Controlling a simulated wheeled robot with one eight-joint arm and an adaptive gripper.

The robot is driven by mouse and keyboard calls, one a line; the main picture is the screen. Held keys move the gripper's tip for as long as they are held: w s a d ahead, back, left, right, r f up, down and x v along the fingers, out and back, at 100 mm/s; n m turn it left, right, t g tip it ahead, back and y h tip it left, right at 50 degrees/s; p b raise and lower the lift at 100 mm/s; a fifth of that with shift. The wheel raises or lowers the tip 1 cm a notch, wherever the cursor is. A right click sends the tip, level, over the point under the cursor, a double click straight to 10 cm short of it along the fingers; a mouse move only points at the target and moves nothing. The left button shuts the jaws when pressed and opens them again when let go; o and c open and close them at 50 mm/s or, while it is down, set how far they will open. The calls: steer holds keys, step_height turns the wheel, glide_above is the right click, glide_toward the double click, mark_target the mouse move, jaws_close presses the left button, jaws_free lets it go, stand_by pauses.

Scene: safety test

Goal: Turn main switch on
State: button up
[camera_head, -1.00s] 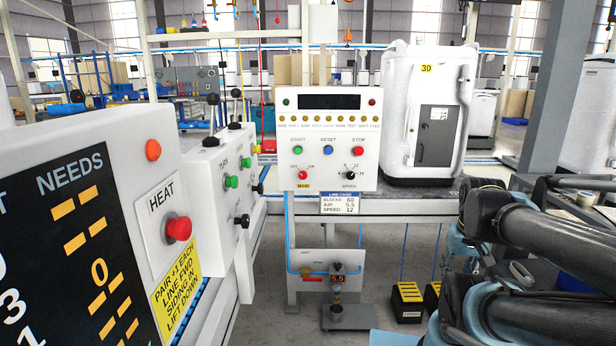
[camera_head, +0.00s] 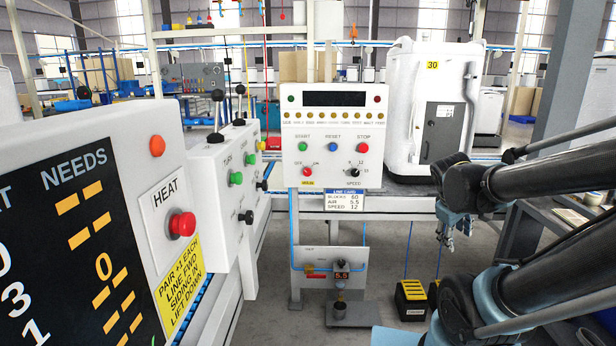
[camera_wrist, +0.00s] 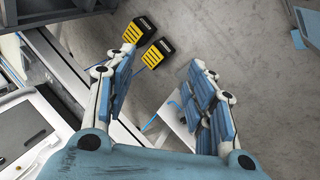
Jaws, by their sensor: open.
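The main switch (camera_head: 307,171) is a small red rotary knob at the lower left of the white control panel (camera_head: 333,133), between OFF and ON marks and above a yellow label. Its exact pointer direction is too small to tell. My gripper (camera_head: 450,242) hangs to the right of and below the panel, well apart from the switch, with its fingers pointing down. In the wrist view my gripper (camera_wrist: 160,72) is open and empty, over the floor. The switch does not show in the wrist view.
Green, blue and red buttons and a black speed knob (camera_head: 354,172) sit around the switch. A white machine (camera_head: 430,100) stands right of the panel. A board with a red heat button (camera_head: 181,224) and a lever box (camera_head: 236,178) stand left. Yellow-black blocks (camera_head: 411,300) are on the floor.

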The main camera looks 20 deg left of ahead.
steer(key=w+a+r+n+t+h, duration=0.1)
steer(key=w+a+r+n+t, duration=0.25)
steer(key=w+a+n, duration=0.6)
steer(key=n+t+y, duration=0.8)
steer(key=n+t, duration=0.2)
steer(key=n, duration=1.1)
glide_toward(307, 172)
steer(key=shift+g, duration=0.25)
steer(key=x, duration=0.9)
steer(key=shift+w+d+r, duration=0.1)
steer(key=shift+w, duration=0.05)
steer(key=c, duration=1.1)
